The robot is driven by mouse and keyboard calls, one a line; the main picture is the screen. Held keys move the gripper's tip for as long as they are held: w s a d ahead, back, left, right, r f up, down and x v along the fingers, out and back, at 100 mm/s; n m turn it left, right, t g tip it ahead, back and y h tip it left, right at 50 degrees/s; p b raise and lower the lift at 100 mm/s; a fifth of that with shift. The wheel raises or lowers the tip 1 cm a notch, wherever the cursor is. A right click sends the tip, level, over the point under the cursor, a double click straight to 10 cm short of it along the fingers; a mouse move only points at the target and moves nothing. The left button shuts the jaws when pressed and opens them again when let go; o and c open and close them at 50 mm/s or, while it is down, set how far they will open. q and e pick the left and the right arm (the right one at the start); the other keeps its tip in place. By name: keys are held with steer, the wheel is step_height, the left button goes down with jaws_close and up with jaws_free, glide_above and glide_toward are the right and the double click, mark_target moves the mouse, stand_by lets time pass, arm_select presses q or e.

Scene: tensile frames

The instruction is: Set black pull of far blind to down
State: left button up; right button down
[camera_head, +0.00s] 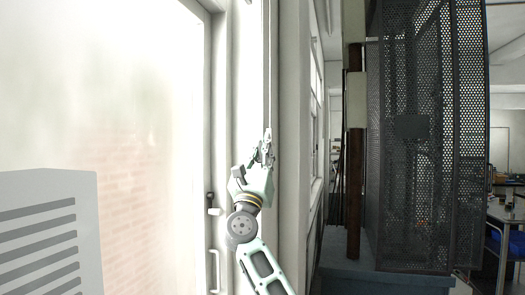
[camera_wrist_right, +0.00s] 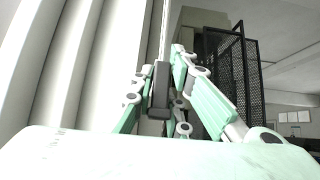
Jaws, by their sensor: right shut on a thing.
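My right gripper (camera_head: 264,150) is raised in front of the wall beside the bright window. In the right wrist view its fingers (camera_wrist_right: 160,88) are shut on the black pull (camera_wrist_right: 159,90), a dark upright block that shows between them. A thin pale cord (camera_wrist_right: 165,35) runs up from the pull. In the head view the pull is mostly hidden by the fingers, and the cord's line (camera_head: 267,90) runs up above them. The blind itself cannot be made out clearly. My left gripper is not in view.
A bright window (camera_head: 150,110) fills the left, with a handle (camera_head: 214,270) on its frame. A louvred white panel (camera_head: 45,240) stands at lower left. A black mesh cage (camera_head: 410,130) stands to the right on a blue-grey base. A table (camera_head: 505,212) is at far right.

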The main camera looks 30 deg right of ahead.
step_height(320, 180, down, 12)
steer(key=b, duration=1)
steer(key=shift+f+b, duration=0.15)
steer(key=shift+b, duration=0.15)
steer(key=c, duration=1.8)
jaws_free()
steer(key=shift+o, duration=0.2)
steer(key=v, duration=1.2)
